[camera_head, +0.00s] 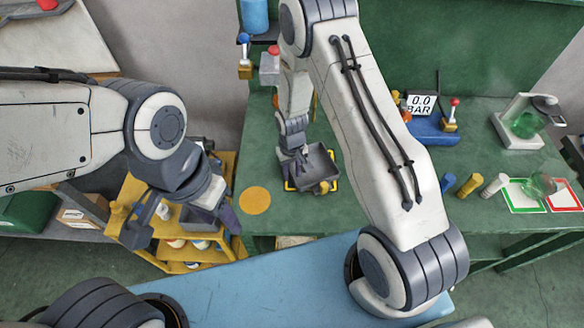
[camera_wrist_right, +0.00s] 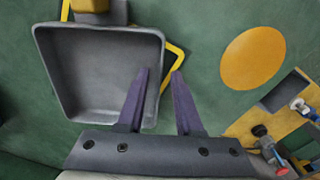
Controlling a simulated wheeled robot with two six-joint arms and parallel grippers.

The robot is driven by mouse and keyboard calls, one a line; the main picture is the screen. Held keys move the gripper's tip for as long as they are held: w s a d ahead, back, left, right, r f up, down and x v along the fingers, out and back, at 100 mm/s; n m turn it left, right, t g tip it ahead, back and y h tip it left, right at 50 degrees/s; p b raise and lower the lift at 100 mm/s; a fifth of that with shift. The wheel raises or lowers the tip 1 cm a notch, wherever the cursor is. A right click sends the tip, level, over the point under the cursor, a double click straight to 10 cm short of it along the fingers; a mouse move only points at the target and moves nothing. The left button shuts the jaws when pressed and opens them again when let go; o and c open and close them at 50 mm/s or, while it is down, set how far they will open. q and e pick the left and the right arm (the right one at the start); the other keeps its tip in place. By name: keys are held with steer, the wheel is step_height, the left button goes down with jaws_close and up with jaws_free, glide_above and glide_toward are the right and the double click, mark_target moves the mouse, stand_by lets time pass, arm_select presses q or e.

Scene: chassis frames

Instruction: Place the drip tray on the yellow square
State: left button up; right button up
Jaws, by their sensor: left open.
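The drip tray (camera_head: 313,168) is a grey, square, shallow tray on the green table, empty inside. A yellow block (camera_head: 322,187) sits at its front edge. The yellow square (camera_head: 337,184) is an outline under the tray; parts of it show around the tray. In the right wrist view, the tray (camera_wrist_right: 100,72) looks turned relative to the square's corner (camera_wrist_right: 182,53). My right gripper (camera_wrist_right: 159,72) has its fingers apart, one over the tray's inside and one outside its right wall. My left gripper (camera_head: 228,212) is open and empty, beside the yellow cart.
An orange disc (camera_head: 254,200) lies left of the tray. A yellow cart (camera_head: 170,250) with objects stands left of the table. A gauge display (camera_head: 421,104), a blue fixture (camera_head: 432,130), small cylinders and red and green framed cards (camera_head: 522,196) are at the right.

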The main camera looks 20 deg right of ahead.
step_height(320, 180, up, 12)
steer(key=f+b, duration=0.1)
steer(key=b, duration=0.2)
steer(key=s+a+r+n, duration=0.3)
steer(key=s+a+r, duration=0.5)
steer(key=s+r, duration=0.25)
steer(key=s+r+n+y+b, duration=0.1)
steer(key=s+r+n+b, duration=0.1)
steer(key=s, duration=1.1)
steer(key=shift+a+r+n, duration=0.15)
steer(key=shift+a+n, duration=0.25)
steer(key=shift+n, duration=0.1)
steer(key=shift+s, duration=0.1)
steer(key=shift+c, duration=0.2)
